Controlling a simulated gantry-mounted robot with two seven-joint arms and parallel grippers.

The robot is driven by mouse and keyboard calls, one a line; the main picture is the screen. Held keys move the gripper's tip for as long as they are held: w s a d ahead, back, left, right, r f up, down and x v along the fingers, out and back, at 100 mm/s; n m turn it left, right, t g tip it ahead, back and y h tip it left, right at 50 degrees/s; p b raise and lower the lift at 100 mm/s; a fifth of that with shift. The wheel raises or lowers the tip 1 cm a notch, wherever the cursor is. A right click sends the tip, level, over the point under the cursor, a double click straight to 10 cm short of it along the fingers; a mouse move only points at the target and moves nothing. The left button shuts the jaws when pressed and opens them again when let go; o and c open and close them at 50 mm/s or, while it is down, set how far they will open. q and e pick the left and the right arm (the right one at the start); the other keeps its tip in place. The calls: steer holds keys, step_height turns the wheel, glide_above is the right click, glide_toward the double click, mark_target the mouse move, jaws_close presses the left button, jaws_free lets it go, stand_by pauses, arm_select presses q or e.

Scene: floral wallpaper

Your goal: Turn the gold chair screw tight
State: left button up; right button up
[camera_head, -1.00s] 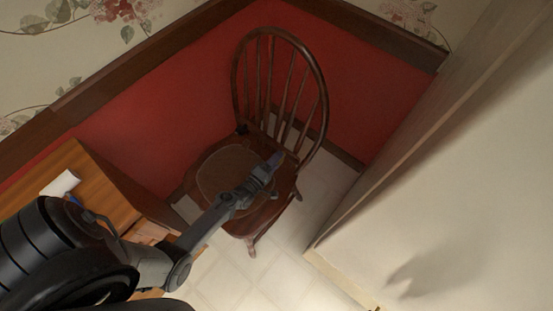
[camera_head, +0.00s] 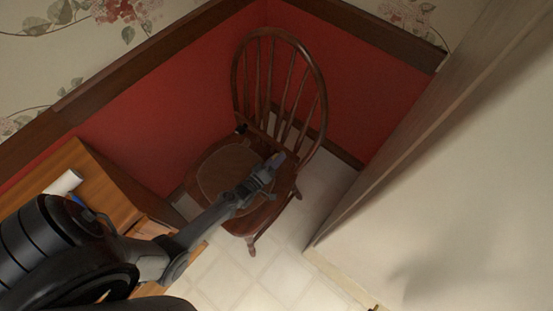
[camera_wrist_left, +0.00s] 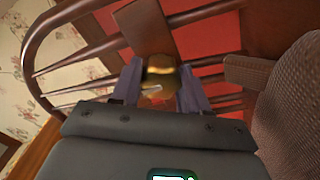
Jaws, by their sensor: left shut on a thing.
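The dark wooden chair (camera_head: 285,85) with a spindled, arched back and a brown seat pad (camera_head: 219,178) stands in the corner. Its spindles (camera_wrist_left: 80,60) and the woven pad (camera_wrist_left: 295,110) also show in the left wrist view. The gold screw (camera_wrist_left: 160,77) sits between the two fingers of my left gripper (camera_wrist_left: 164,88), in front of a wooden part of the chair. My left gripper (camera_head: 275,163) is at the right side of the seat, near the foot of the back, and is shut on the screw. The screw is hidden in the head view. My right gripper is not in view.
A wooden cabinet (camera_head: 85,165) with a white roll (camera_head: 64,183) on it stands at left. Red wall panels (camera_head: 165,110) are behind the chair. A pale wall (camera_head: 470,200) with a wooden edge is at right. Open tiled floor (camera_head: 265,275) lies in front.

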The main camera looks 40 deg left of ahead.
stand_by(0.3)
arm_select(q)
steer(key=o, duration=1)
steer(key=shift+a, duration=0.1)
steer(key=shift+o, duration=0.2)
steer(key=shift+s+r, duration=0.1)
steer(key=shift+s, duration=0.5)
steer(key=s+p, duration=0.2)
steer(key=s, duration=0.6)
steer(key=shift+d, duration=0.2)
steer(key=shift+s+p, duration=0.35)
steer(key=shift+s, duration=0.45)
